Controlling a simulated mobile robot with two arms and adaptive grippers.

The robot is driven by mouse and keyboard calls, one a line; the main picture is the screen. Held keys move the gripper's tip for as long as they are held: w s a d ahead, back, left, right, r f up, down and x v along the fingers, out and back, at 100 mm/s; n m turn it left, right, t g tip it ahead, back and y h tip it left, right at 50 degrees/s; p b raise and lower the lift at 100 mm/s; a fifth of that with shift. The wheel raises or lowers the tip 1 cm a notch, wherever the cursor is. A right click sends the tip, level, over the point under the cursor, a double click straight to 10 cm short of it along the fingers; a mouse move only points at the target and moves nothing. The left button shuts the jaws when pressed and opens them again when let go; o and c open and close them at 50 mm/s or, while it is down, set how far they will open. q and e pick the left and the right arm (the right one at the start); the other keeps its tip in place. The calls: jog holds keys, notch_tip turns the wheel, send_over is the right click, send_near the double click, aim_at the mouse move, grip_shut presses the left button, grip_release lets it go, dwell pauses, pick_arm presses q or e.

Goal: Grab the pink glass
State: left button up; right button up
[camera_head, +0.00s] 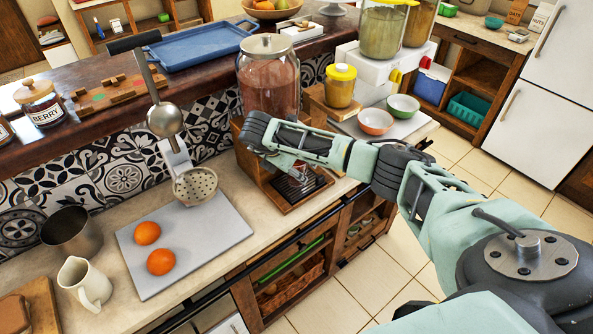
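A large lidded glass dispenser (268,85) with pinkish contents stands on a wooden stand at the counter's back edge. My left gripper is not in view.
A white jug (84,284) stands at front left. An orange bowl (375,121), green bowl (403,106) and yellow-lidded jar (340,86) stand right.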

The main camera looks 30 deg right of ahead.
jog(key=c, duration=0.7)
